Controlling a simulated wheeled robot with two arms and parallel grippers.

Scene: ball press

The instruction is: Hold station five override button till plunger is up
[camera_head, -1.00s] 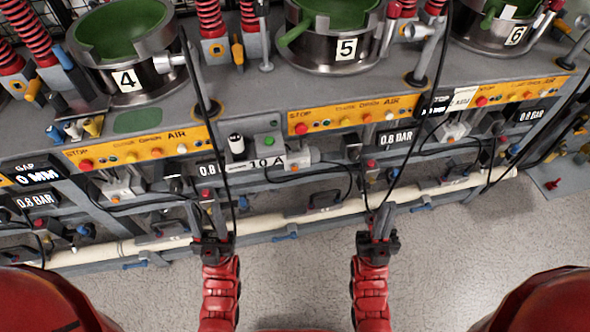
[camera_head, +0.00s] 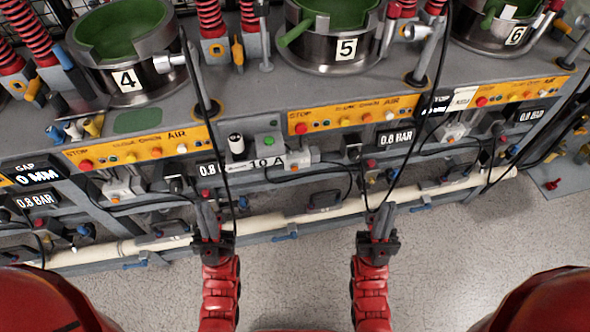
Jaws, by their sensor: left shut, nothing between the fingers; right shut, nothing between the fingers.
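Station five is the steel pot with a green inside and a "5" label (camera_head: 346,49), at the top middle. Its yellow control panel (camera_head: 352,114) below carries a red stop button (camera_head: 301,128) and several small coloured buttons. I cannot read which one is the override button. A plunger is not clearly visible at this pot. My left gripper (camera_head: 207,216) is shut and empty, low in front of the bench, left of the panel. My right gripper (camera_head: 384,218) is shut and empty, below the panel's right part. Both are apart from the buttons.
A cream pipe (camera_head: 290,216) runs along the bench's lower front. Black cables hang near both grippers. The floor (camera_head: 290,270) between my arms is clear.

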